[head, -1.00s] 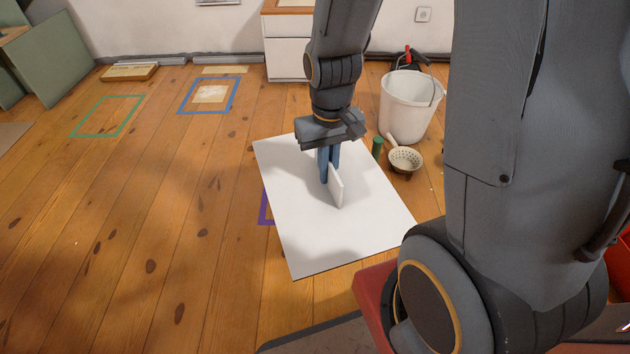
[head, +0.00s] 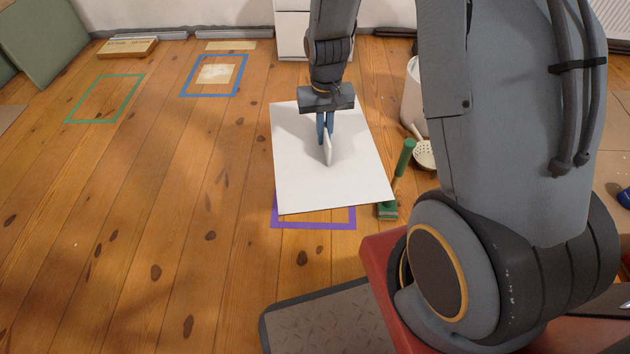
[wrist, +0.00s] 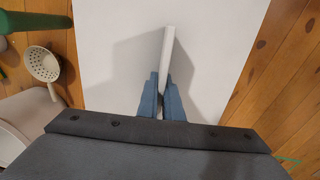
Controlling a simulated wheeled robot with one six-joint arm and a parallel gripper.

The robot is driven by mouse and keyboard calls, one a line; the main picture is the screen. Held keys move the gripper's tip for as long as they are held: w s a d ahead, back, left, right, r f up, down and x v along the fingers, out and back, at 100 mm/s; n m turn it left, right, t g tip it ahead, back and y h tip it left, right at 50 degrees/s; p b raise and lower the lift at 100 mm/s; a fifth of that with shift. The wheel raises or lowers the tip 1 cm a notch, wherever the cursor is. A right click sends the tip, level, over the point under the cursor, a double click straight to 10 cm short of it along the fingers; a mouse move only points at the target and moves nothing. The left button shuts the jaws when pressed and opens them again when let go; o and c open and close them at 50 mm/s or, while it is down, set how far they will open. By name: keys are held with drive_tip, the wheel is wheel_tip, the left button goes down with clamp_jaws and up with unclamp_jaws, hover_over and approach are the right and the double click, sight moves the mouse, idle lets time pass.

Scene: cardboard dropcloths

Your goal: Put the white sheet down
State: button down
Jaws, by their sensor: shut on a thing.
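The white sheet (head: 345,184) is a flat rectangular panel with an upright white fin-like handle (head: 328,150) at its middle. My gripper (head: 325,129) is shut on the handle, with a blue finger on each side of it. In the wrist view the sheet (wrist: 215,50) fills the middle, and the handle (wrist: 167,48) runs up from between the fingers (wrist: 162,92). The sheet looks level and covers the far part of a purple taped outline (head: 314,224). I cannot tell whether it touches the floor.
A green-handled brush (head: 403,158) lies close by the sheet's right edge. Behind it are a white strainer (head: 424,154) and a white bucket (head: 412,95), partly hidden by my arm. Blue (head: 237,77) and green (head: 132,98) taped outlines lie at far left. The wooden floor to the left is clear.

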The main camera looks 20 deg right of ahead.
drive_tip(key=w+f+b, duration=0.2)
drive_tip(key=w+f, duration=0.1)
drive_tip(key=f, duration=0.6)
drive_tip(key=w+f+m+b, duration=0.1)
drive_tip(key=w+f+b, duration=0.1)
drive_tip(key=f, duration=0.7)
drive_tip(key=w+f+m+b, duration=0.1)
drive_tip(key=w+f+b, duration=0.1)
drive_tip(key=f, duration=0.7)
drive_tip(key=shift+w+a+f, duration=0.1)
drive_tip(key=shift+w+f, duration=0.25)
drive_tip(key=shift+w, duration=0.45)
drive_tip(key=shift+f, duration=0.15)
drive_tip(key=c, duration=2.2)
unclamp_jaws()
drive_tip(key=shift+o, duration=1.4)
